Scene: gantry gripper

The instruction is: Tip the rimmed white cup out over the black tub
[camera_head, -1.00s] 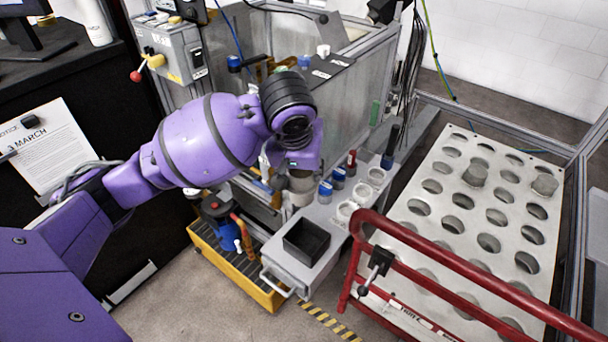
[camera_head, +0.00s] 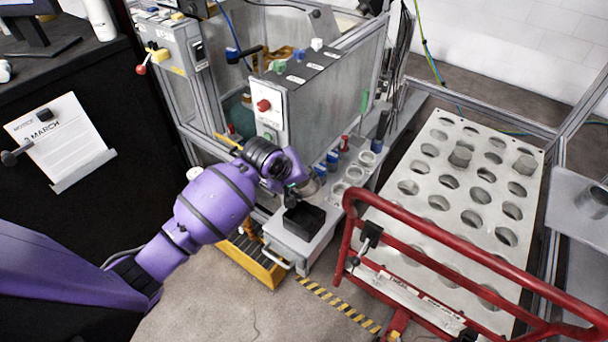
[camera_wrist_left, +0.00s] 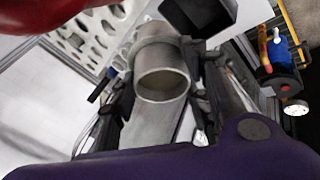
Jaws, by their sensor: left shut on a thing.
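The rimmed white cup (camera_wrist_left: 163,84) is between the fingers of my left gripper (camera_wrist_left: 160,88) in the wrist view, its round open mouth facing the camera. In the head view my left gripper (camera_head: 300,188) is at the back edge of the black tub (camera_head: 304,222), with the cup (camera_head: 311,187) mostly hidden by the gripper. The tub also shows at the top of the wrist view (camera_wrist_left: 198,14), just past the cup. The cup's exact tilt and contents are hard to tell. My right gripper is not in view.
The tub stands on a grey bench end (camera_head: 290,250). White ring-shaped holders (camera_head: 354,173) and blue-capped items (camera_head: 332,160) stand behind it. A red rail (camera_head: 450,255) and a white perforated plate (camera_head: 455,190) lie to the right. A control box (camera_head: 268,108) stands behind.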

